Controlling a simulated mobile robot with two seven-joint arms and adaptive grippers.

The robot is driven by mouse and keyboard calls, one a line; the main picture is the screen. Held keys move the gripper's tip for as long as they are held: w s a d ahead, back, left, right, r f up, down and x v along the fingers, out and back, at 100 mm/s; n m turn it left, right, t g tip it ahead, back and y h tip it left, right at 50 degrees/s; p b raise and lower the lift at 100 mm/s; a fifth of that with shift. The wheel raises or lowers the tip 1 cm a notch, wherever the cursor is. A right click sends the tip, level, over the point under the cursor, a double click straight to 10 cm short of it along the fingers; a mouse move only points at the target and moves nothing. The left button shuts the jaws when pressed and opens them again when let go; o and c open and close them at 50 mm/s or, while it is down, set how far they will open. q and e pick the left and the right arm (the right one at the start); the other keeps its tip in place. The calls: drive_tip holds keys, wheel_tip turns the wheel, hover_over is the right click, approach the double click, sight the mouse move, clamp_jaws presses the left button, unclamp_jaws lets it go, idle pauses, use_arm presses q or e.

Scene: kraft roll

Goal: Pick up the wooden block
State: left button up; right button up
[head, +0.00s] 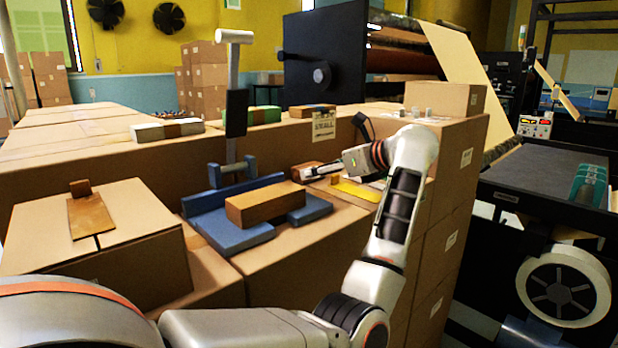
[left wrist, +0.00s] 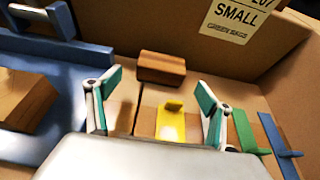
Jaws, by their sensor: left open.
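A small reddish-brown wooden block (head: 303,171) lies on a cardboard surface near the box wall in the head view. It also shows in the left wrist view (left wrist: 162,67), ahead of my fingers. A longer wooden block (head: 264,204) lies on a blue base (head: 245,236); its end shows at the left of the left wrist view (left wrist: 22,100). My left gripper (head: 318,172) is close to the small block, to its right in the head view. In the left wrist view its green-padded fingers (left wrist: 157,92) are apart, with nothing held. My right gripper is not in view.
A yellow piece (head: 357,190) lies below the fingers. Green (left wrist: 246,132) and blue (left wrist: 275,137) pieces lie right of them. A cardboard wall with a SMALL label (head: 323,126) stands behind the block. A box (head: 110,240) stands front left.

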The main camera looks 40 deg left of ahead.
sight(314, 182)
use_arm(q)
drive_tip(key=b+x, duration=0.1)
drive_tip(key=x, duration=0.3)
drive_tip(key=shift+w+d+f+b, duration=0.1)
drive_tip(key=shift+d+f+b, duration=0.1)
drive_tip(key=shift+f+b, duration=0.15)
drive_tip(key=shift+a, duration=0.5)
drive_tip(key=shift+r, duration=0.1)
drive_tip(key=c, duration=1.3)
